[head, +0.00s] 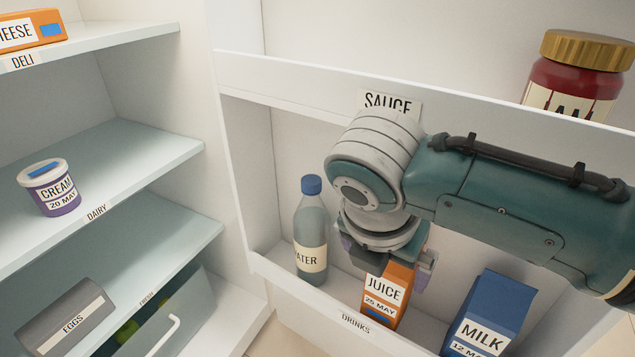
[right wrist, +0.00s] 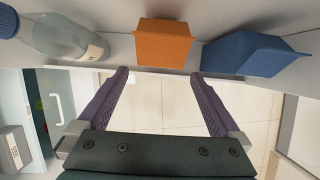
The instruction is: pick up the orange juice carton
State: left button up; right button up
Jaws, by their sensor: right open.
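The orange juice carton (head: 378,300), labelled JUICE 25 MAY, stands upright in the fridge door's drinks shelf (head: 330,322). My right gripper (head: 388,264) hangs over its upper part from above and hides its top. In the right wrist view the carton (right wrist: 163,46) lies straight ahead, lined up with the gap between the two purple fingers of the right gripper (right wrist: 160,74). The fingers are open and hold nothing. I cannot tell whether the fingertips reach past the carton's top. My left gripper is in neither view.
A water bottle (head: 310,235) stands left of the carton, and a blue milk carton (head: 500,300) stands to its right. The sauce shelf's front (head: 290,85) runs above, with a gold-lidded jar (head: 570,80). The fridge shelves at left hold cream (head: 50,190) and eggs (head: 72,318).

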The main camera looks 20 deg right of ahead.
aim_at(393, 267)
jog(key=shift+w+d, duration=0.35)
jog(key=shift+d, duration=0.2)
jog(key=b+x, duration=0.4)
jog(key=x, duration=0.1)
jog(key=shift+w+d, duration=0.15)
jog(key=shift+d, duration=0.15)
jog(key=shift+c, duration=0.2)
grip_shut()
